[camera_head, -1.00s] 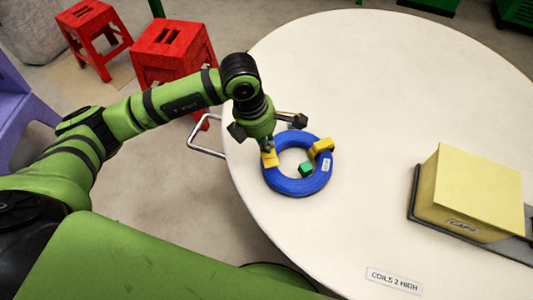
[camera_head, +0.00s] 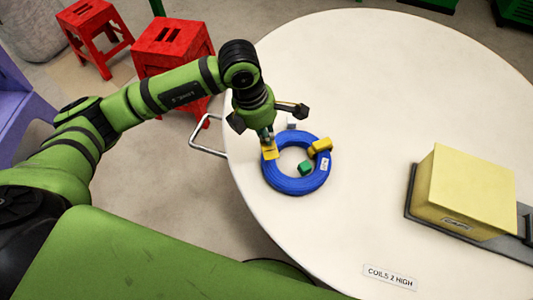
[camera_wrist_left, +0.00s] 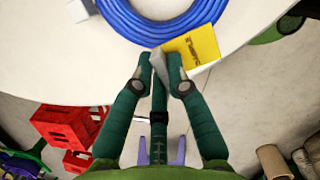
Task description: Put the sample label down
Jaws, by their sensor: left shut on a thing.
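The sample label looks to be the yellow tag (camera_head: 269,152) at the left edge of the blue cable coil (camera_head: 285,185). In the left wrist view the tag (camera_wrist_left: 197,46) overlaps the coil's edge (camera_wrist_left: 150,32), with small dark print on it. My left gripper (camera_head: 266,137) points down at that edge. In the left wrist view its fingertips (camera_wrist_left: 160,66) are close together on a pale piece beside the tag, which appears joined to it. I cannot tell whether the tag touches the coil.
A yellow block (camera_head: 320,146) and a green block (camera_head: 306,168) are at the coil. A small grey block (camera_head: 291,124) lies behind it. A yellow box (camera_head: 465,190) stands at right on a dark tray. A "COILS 2 HIGH" sign (camera_head: 390,277) is near the front. The table's middle is clear.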

